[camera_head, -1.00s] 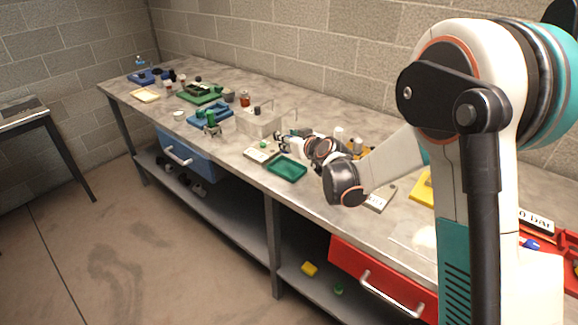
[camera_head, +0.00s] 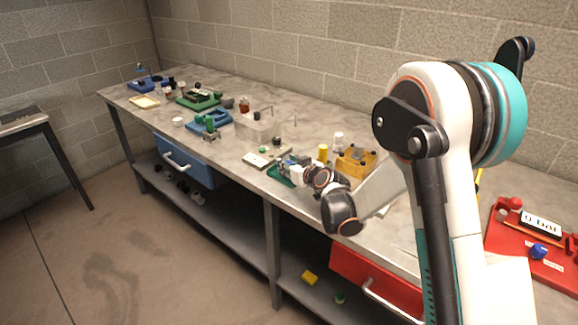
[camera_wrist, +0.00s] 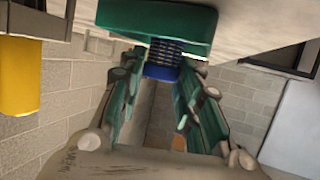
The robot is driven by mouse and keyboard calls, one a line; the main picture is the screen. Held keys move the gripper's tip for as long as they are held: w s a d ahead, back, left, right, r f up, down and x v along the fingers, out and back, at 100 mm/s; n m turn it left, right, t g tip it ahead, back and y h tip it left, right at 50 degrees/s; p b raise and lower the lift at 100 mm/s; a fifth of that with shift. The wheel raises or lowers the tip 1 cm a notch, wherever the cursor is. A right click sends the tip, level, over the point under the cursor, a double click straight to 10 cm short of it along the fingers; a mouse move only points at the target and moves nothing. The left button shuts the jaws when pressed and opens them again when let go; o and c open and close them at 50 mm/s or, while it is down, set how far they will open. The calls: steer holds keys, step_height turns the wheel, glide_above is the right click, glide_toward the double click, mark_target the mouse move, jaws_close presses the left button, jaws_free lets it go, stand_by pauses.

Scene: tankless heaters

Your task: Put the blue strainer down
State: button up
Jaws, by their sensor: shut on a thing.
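The blue strainer (camera_wrist: 162,62) shows in the wrist view between the fingertips of my gripper (camera_wrist: 164,75), which is shut on it. Its dark grid faces the camera. The green tray (camera_wrist: 150,18) fills the top of the wrist view, right by the strainer. In the head view my gripper (camera_head: 290,163) is at the green tray (camera_head: 277,175), near the bench's front edge, and partly covers it. Whether the strainer touches the tray is unclear.
A white tray (camera_head: 257,160) lies left of the green tray. A clear box (camera_head: 257,128) stands behind. A yellow cylinder (camera_head: 323,152) and yellow rack (camera_head: 356,160) stand right of my gripper. A red fixture (camera_head: 535,245) sits far right.

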steer(key=o, duration=1.2)
steer(key=shift+c, duration=0.2)
steer(key=shift+r, duration=0.15)
steer(key=s+d+r+m+g+h+p, duration=0.1)
steer(key=s+d+r, duration=0.35)
steer(key=s, duration=0.35)
steer(key=s+d+r+g+h+p, duration=0.1)
steer(key=s+d+r, duration=0.35)
steer(key=s, duration=0.35)
steer(key=s+d+r+m+g+h+p, duration=0.1)
steer(key=s+d+r, duration=0.2)
steer(key=s+r, duration=0.3)
steer(key=s+d+m+g+h, duration=0.1)
steer(key=s+d, duration=0.4)
steer(key=s, duration=0.5)
steer(key=s+d+m+g+h, duration=0.1)
steer(key=s+d, duration=0.3)
steer(key=s, duration=0.7)
steer(key=shift+s+d+f+m+h, duration=0.25)
steer(key=shift+d+m+h, duration=0.15)
steer(key=shift+m+h, duration=0.5)
